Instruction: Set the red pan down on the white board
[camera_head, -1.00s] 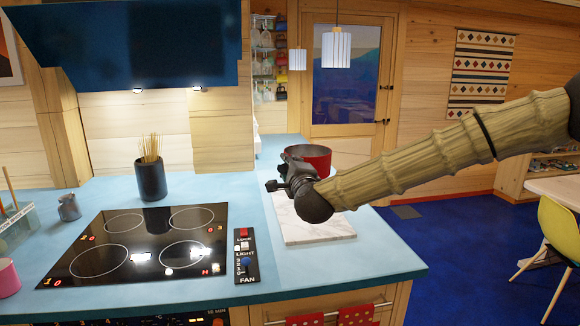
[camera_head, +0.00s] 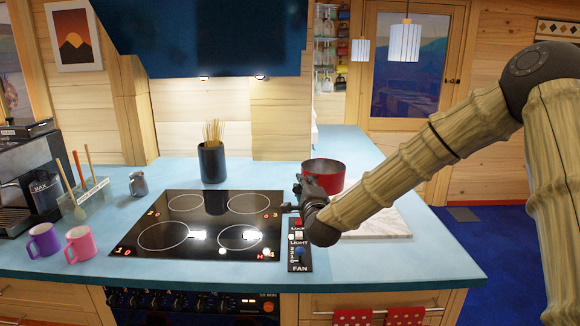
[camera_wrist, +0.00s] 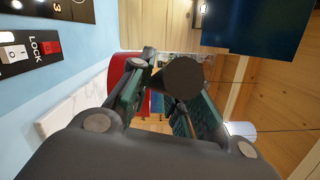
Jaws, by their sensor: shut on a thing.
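The red pan (camera_head: 325,173) is upright, held in the air over the counter near the right side of the hob. Its red side also shows in the wrist view (camera_wrist: 119,70). My gripper (camera_head: 306,190) is shut on the pan's dark handle, whose round end (camera_wrist: 183,84) faces the wrist camera. The white board (camera_head: 390,225) lies flat on the counter, right of the control panel; my arm hides much of it. Its marbled edge also shows in the wrist view (camera_wrist: 72,112). The height of the pan above the board is hard to tell.
The black hob (camera_head: 205,222) and its control panel (camera_head: 299,258) lie left of the board. A utensil pot (camera_head: 212,162) stands behind the hob. A purple mug (camera_head: 44,241) and a pink mug (camera_head: 82,244) stand at left. Counter in front of the board is clear.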

